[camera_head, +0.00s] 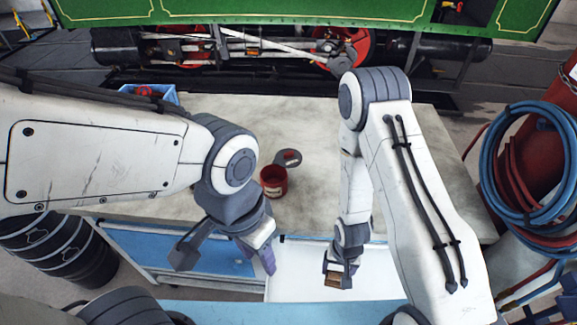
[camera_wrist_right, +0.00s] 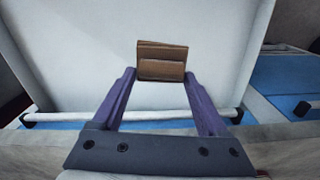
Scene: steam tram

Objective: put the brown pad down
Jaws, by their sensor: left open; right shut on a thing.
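The brown pad (camera_head: 333,281) is between the fingertips of my right gripper (camera_head: 340,272). In the right wrist view the pad (camera_wrist_right: 162,66) shows as a small brown block with a ledge across it, at the tips of the purple fingers of my right gripper (camera_wrist_right: 160,78). My right gripper is shut on it, in front of a pale, white surface (camera_head: 295,262); I cannot tell the gap between pad and surface. My left gripper (camera_head: 227,262) is open and empty, left of the pad, over the blue drawer fronts.
A red tin (camera_head: 273,182) and a round grey lid (camera_head: 288,157) stand on the worn bench top (camera_head: 320,125). A blue crate (camera_head: 160,91) with red things sits at the back left. Hoses (camera_head: 500,190) hang at the right.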

